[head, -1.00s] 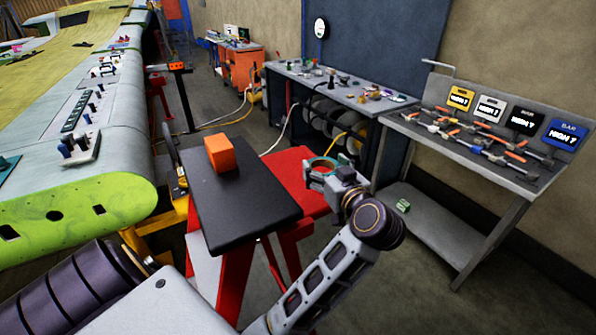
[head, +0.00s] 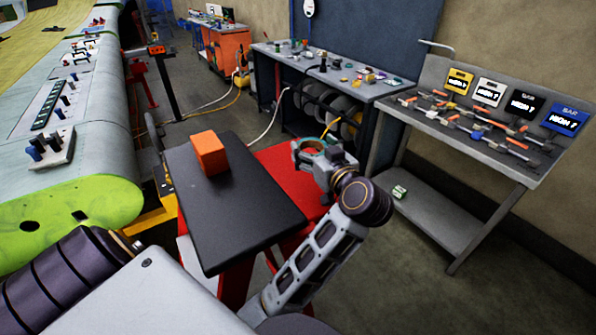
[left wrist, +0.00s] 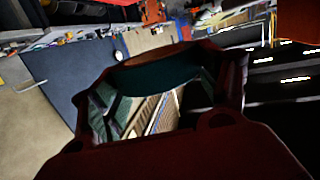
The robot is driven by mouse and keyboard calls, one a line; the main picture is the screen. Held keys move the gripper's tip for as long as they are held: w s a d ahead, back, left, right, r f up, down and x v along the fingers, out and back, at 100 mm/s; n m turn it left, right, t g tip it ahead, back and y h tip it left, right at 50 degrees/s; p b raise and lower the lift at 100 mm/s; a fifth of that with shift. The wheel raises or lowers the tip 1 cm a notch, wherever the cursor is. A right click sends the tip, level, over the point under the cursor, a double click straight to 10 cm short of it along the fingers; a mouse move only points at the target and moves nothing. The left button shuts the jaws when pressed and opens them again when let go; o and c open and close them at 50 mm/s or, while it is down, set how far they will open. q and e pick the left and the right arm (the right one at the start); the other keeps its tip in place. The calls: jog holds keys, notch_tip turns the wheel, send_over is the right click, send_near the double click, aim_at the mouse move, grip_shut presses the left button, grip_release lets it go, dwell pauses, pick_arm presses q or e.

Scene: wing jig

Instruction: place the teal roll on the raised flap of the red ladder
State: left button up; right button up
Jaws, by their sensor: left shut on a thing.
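The teal roll (head: 309,145) is a short ring with an orange-brown rim. My left gripper (head: 313,155) is shut on it and holds it above a flat red panel (head: 285,158). The roll's dark teal side (left wrist: 155,76) also shows between the fingers in the left wrist view. The red ladder (head: 237,287) has red legs under a flat black board (head: 235,215), left of the gripper. An orange block (head: 209,153) sits on the board's far end. I cannot tell which panel is the raised flap, or the gap under the roll. My right gripper is out of view.
A workbench (head: 355,85) with small parts stands behind the gripper. A grey sloped rack (head: 485,150) with tools and labels stands at the right. A large green-edged wing (head: 80,210) is at the left. The floor between ladder and rack is mostly clear.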

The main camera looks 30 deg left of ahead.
pick_arm(q)
jog(key=shift+f, duration=0.15)
send_over(312, 187)
notch_tip(312, 187, down, 5)
jog(key=shift+r, duration=0.1)
jog(key=shift+f, duration=0.6)
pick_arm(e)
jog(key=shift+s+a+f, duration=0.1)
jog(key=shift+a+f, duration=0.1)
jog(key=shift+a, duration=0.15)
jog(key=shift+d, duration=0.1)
pick_arm(q)
jog(key=shift+f, duration=0.2)
jog(key=shift+f+b, duration=0.3)
jog(key=shift+f, duration=1.4)
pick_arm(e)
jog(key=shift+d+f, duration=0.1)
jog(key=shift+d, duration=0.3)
